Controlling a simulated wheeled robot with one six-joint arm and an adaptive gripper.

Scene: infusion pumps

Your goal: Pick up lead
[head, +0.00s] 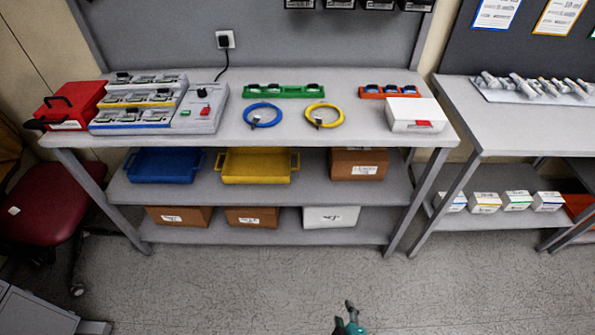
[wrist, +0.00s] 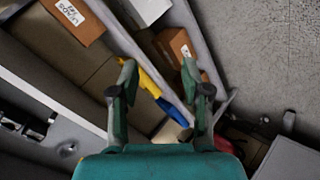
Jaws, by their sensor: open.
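Two coiled leads lie on the grey bench top in the head view: a blue lead (head: 262,115) and, to its right, a yellow lead (head: 325,116). Each has a small dark and metal connector part. My gripper (head: 350,312) shows at the bottom of the head view, in front of the bench and well apart from both leads. In the wrist view my gripper (wrist: 158,78) has its two teal fingers spread with nothing held between them. I cannot make out either coiled lead in the wrist view.
A green rack (head: 284,91), an orange rack (head: 388,91), a white case (head: 415,114), a red case (head: 72,106) and a grey device (head: 201,107) stand on the bench (head: 365,136). Blue (head: 162,166) and yellow trays (head: 256,166) sit below. A red chair (head: 40,213) stands left. The front floor is clear.

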